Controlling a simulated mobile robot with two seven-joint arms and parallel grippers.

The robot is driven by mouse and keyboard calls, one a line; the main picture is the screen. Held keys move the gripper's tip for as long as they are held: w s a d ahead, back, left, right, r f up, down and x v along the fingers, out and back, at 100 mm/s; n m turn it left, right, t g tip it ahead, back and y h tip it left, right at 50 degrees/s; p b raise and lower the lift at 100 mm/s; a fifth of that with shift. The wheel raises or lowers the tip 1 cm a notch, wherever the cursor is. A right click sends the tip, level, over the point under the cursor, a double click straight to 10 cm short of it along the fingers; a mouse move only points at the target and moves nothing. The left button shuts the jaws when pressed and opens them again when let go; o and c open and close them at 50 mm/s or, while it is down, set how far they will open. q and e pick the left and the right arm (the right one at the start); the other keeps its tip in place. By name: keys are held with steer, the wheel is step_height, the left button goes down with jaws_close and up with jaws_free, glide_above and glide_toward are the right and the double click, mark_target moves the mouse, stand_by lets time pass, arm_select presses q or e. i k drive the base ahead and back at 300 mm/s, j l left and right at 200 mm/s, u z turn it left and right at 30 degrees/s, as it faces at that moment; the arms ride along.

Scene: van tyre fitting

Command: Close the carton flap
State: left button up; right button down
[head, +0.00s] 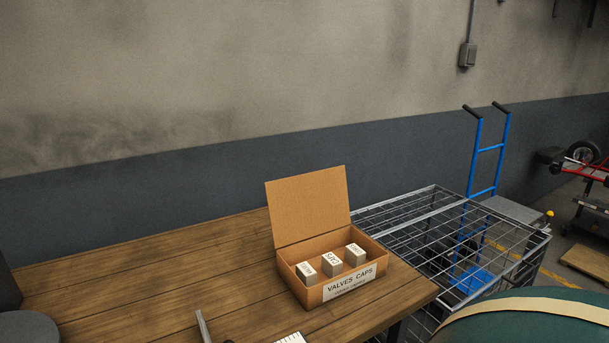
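An open cardboard carton (315,294) labelled "VALVES CAPS" sits on the wooden table near its right end. Its flap (309,205) stands up at the back edge, leaning slightly backward, so the top is open. Three small white-topped boxes stand in a row inside: left (306,271), middle (332,265) and right (355,255). Nothing lies across the carton's opening. I see neither of my grippers clearly in the head view, and nothing touches the carton or flap.
The wooden table (170,285) is bare left of the carton. A grey metal piece (203,326) and a white marked item (290,338) show at the bottom edge. A wire cage (440,215), blue hand truck (488,148) and dark green rounded object (530,328) are right.

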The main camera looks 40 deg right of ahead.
mark_target(303, 207)
steer(key=k+l+u, duration=0.1)
steer(key=l, duration=0.25)
steer(key=k+l+u, duration=0.25)
steer(key=l, duration=0.35)
steer(key=k+l, duration=0.35)
steer(key=l, duration=0.15)
steer(key=k+l+u, duration=0.1)
steer(key=k+l, duration=0.2)
steer(key=l, duration=0.15)
